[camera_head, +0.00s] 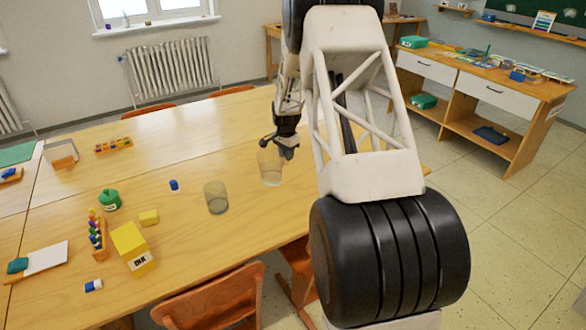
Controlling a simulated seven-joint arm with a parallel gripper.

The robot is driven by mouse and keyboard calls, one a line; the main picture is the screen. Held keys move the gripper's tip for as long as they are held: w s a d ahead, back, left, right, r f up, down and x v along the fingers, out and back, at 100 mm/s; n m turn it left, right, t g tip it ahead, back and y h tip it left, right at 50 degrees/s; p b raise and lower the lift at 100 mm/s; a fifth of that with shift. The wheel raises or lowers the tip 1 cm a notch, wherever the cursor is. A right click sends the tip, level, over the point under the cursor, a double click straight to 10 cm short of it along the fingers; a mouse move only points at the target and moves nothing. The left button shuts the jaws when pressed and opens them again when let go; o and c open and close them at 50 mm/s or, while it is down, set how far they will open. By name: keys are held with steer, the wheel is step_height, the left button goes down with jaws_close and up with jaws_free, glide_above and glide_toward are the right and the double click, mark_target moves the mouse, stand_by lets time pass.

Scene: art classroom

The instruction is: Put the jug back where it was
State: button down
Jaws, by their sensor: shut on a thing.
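The jug, a clear, glass-like vessel (270,168), is at my gripper near the right part of the wooden table. No handle or spout can be made out. My gripper (280,147) is shut on its upper part, coming from above and to the right. The jug looks upright. Whether its base touches the table or is slightly above it, I cannot tell. A second clear vessel (216,198), greyish, stands upright on the table to the left and nearer, apart from the jug.
On the wooden table (190,150) are a blue-capped item (174,186), a green pot (109,200), a yellow box (133,248), a yellow block (149,217) and a rack of coloured pieces (97,235). Bare wood lies behind and left of the jug. Chairs (215,305) stand along the edges.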

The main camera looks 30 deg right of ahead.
steer(key=s+d+r+m, duration=0.1)
steer(key=s+d+m, duration=0.2)
steer(key=s+d, duration=0.4)
steer(key=shift+s+r, duration=0.3)
steer(key=shift+s, duration=0.85)
steer(key=shift+w, duration=0.1)
steer(key=w+d+f, duration=0.1)
steer(key=w+d, duration=0.6)
steer(key=w, duration=0.6)
steer(key=shift+w+f, duration=0.15)
steer(key=shift+f, duration=0.05)
steer(key=shift+w+d+f, duration=0.1)
steer(key=shift+w+f, duration=0.1)
steer(key=shift+f, duration=0.7)
steer(key=shift+w+d+f, duration=0.1)
steer(key=shift+w+f, duration=0.05)
steer(key=shift+f, duration=0.75)
steer(key=shift+f, duration=0.1)
steer(key=c, duration=1)
jaws_free()
steer(key=shift+o, duration=0.2)
